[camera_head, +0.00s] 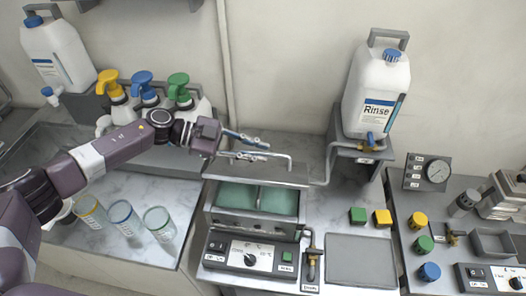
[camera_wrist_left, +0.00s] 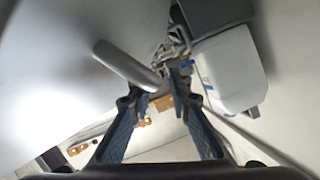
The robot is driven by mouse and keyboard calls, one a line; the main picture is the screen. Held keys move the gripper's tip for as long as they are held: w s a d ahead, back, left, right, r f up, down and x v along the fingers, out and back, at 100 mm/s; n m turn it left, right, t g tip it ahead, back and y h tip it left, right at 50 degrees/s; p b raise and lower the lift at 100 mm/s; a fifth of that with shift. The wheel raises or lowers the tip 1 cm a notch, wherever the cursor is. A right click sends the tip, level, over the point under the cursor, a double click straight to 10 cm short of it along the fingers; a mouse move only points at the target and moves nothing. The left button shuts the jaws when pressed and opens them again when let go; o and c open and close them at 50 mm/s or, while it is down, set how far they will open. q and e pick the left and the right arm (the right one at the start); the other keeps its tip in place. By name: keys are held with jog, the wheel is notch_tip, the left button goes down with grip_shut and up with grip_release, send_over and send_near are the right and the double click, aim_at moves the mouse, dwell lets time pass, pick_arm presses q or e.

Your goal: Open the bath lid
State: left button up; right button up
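The bath (camera_head: 207,222) is a grey box at the middle of the head view, with green contents showing in two sections. Its grey lid (camera_head: 248,173) is tilted up at the back, so the bath stands open. A pale bar handle (camera_head: 289,160) runs along the lid's top. My left gripper (camera_head: 262,146) is just above and behind the lid's top edge, its blue fingers pointing right. In the left wrist view its fingertips (camera_wrist_left: 167,88) are apart, and a grey bar (camera_wrist_left: 122,63) ends close to them; I cannot tell whether they touch. My right gripper is not in view.
A Rinse jug (camera_head: 378,95) stands on a raised shelf to the right. Pump bottles (camera_head: 147,95) and clear cups (camera_head: 158,222) stand left, near my left arm.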

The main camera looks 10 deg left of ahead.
pick_arm(q)
jog(key=v, duration=1)
jog(key=shift+a, duration=0.15)
